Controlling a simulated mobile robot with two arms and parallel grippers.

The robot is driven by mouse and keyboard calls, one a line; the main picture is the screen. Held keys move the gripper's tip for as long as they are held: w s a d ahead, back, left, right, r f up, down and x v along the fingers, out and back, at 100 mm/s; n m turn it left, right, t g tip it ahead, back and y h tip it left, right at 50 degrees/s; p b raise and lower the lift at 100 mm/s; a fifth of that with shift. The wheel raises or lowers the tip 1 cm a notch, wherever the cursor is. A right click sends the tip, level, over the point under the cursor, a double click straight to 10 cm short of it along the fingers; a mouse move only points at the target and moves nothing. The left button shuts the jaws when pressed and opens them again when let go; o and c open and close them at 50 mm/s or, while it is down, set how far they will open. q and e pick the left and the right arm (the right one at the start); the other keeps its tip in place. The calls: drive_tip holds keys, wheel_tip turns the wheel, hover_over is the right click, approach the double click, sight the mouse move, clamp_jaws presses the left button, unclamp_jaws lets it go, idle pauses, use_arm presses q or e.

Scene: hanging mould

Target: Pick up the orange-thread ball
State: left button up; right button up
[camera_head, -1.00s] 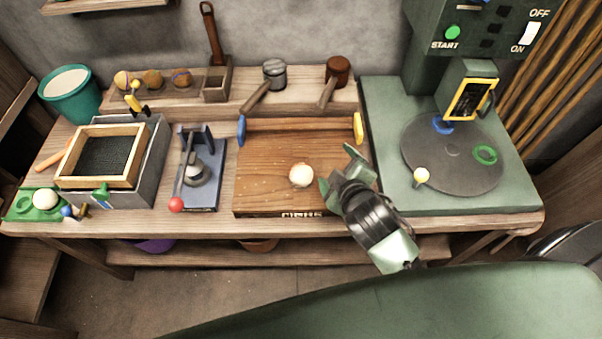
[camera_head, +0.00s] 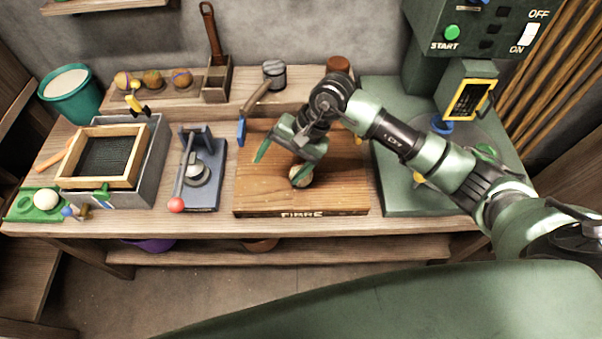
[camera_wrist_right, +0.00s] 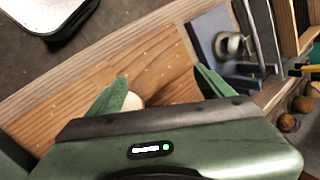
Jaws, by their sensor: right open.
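Several brown balls wound with thread sit in a row on the back shelf. The left one (camera_head: 123,80) and middle one (camera_head: 153,80) look orange-brown, and the right one (camera_head: 182,78) has a purple-blue thread. I cannot tell for sure which has the orange thread. My right gripper (camera_head: 281,164) is open above the wooden board (camera_head: 330,190), well to the right of and in front of these balls. A pale ball (camera_head: 301,177) is on the board by one finger, partly covered. In the right wrist view the gripper (camera_wrist_right: 161,78) is open, with the pale ball (camera_wrist_right: 133,101) beside its left finger.
The lever press (camera_head: 202,175) and framed sieve box (camera_head: 140,180) stand left of the board. A mallet (camera_head: 258,95) leans behind it, beside a wooden holder (camera_head: 216,88). The green machine (camera_head: 465,85) is at the right. A pale ball (camera_head: 46,199) is at the far left.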

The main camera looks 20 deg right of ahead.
drive_tip(key=d+h, duration=0.1)
drive_tip(key=d, duration=0.1)
drive_tip(key=w+d+h, duration=0.1)
drive_tip(key=d, duration=0.1)
drive_tip(key=d+f+n+h, duration=0.1)
drive_tip(key=d, duration=0.2)
drive_tip(key=shift+w+d, duration=0.1)
drive_tip(key=shift+w, duration=0.05)
drive_tip(key=p+x, duration=0.2)
drive_tip(key=x, duration=0.4)
drive_tip(key=shift+f, duration=0.2)
drive_tip(key=shift+f+p, duration=0.3)
drive_tip(key=shift+f, duration=0.25)
drive_tip(key=c, duration=1.4)
drive_tip(key=shift+c, duration=0.7)
drive_tip(key=shift+r, duration=0.15)
